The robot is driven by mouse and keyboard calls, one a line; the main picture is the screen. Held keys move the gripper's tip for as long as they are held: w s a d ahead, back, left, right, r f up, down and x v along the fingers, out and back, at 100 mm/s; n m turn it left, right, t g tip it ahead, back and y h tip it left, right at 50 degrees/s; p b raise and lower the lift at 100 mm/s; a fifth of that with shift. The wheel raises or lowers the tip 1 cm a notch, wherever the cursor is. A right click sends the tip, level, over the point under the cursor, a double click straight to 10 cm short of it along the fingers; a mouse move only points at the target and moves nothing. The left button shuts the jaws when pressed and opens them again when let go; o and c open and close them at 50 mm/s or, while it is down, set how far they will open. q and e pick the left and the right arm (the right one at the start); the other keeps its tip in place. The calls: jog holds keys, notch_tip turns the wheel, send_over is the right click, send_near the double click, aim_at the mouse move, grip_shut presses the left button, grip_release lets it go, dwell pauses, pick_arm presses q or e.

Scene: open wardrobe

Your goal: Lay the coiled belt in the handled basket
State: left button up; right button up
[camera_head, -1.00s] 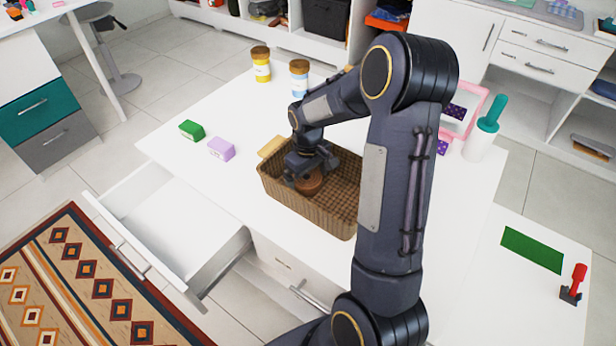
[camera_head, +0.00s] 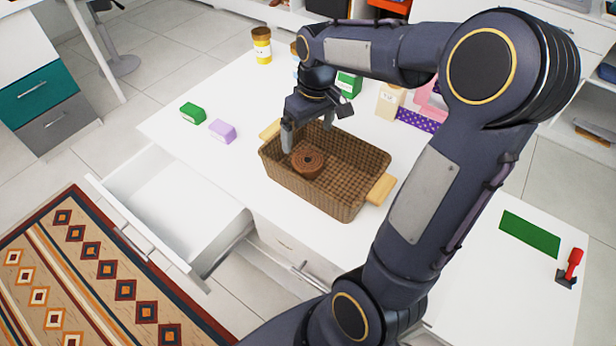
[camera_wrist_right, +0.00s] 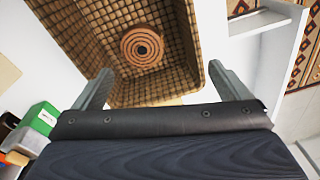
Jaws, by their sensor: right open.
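The coiled belt (camera_head: 308,161), a brown spiral, lies inside the wicker handled basket (camera_head: 346,207), toward its left end. The basket stands on the white table and has a pale wooden handle (camera_head: 381,189) at each end. My right gripper (camera_head: 315,128) is open and empty above the basket, apart from the belt. In the right wrist view the belt (camera_wrist_right: 142,47) lies flat on the basket floor, beyond my two spread fingers (camera_wrist_right: 160,88). My left gripper is not in view.
An open drawer (camera_head: 180,215) juts out at the front left.

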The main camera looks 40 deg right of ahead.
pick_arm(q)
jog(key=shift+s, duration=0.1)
pick_arm(e)
jog(key=s+a+r+m+t+y, duration=0.1)
jog(key=s+a+m+t+y, duration=0.1)
jog(key=s+a, duration=1.1)
jog(key=s+t+y, duration=0.1)
jog(key=s+t, duration=0.1)
jog(key=s, duration=0.2)
jog(key=shift+a+r+t, duration=0.25)
jog(key=shift+a+t, duration=0.05)
jog(key=shift+a, duration=0.05)
